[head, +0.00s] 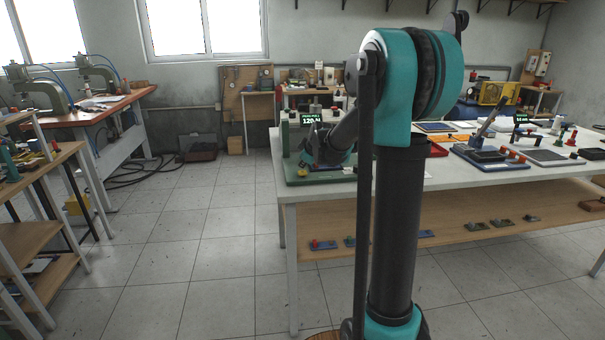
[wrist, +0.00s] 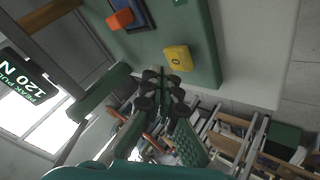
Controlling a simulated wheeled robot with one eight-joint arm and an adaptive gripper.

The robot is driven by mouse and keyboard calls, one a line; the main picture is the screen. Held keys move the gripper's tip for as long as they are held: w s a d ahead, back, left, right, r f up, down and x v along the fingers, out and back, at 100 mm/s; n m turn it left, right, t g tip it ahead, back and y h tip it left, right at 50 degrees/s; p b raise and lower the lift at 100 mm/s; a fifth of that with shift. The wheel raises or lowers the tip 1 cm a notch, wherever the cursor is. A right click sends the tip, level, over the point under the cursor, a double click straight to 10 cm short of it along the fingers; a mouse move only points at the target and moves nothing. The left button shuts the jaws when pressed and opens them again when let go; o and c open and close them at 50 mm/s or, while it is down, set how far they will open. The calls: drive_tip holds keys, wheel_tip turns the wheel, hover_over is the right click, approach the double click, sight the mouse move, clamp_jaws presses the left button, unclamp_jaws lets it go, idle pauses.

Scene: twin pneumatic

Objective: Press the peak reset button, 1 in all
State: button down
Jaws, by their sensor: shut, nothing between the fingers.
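A yellow block with a small dark round mark (wrist: 178,58) sits on the green base plate (wrist: 204,40) in the wrist view; I take it for the peak reset button, though no label is legible. It also shows in the head view (head: 302,170), low on the bench fixture. The display (wrist: 27,78) reads 120 N under a "peak pull" heading; it also shows in the head view (head: 312,118). My gripper (wrist: 163,76) is shut and empty, its tips close to the yellow block in the picture; I cannot tell whether they touch. In the head view my arm partly hides the fixture.
An orange-red knob (wrist: 120,19) stands on the same fixture, beyond the yellow block. The white table (head: 455,178) holds trays and small devices to the right. A lower wooden shelf (head: 470,240) carries small parts.

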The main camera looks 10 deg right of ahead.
sight(303, 173)
drive_tip(key=shift+f, duration=0.1)
idle(0.7)
drive_tip(key=shift+f, duration=0.3)
drive_tip(key=shift+f, duration=0.5)
idle(0.8)
drive_tip(key=shift+r, duration=0.9)
drive_tip(key=shift+r, duration=0.1)
drive_tip(key=shift+r, duration=2.45)
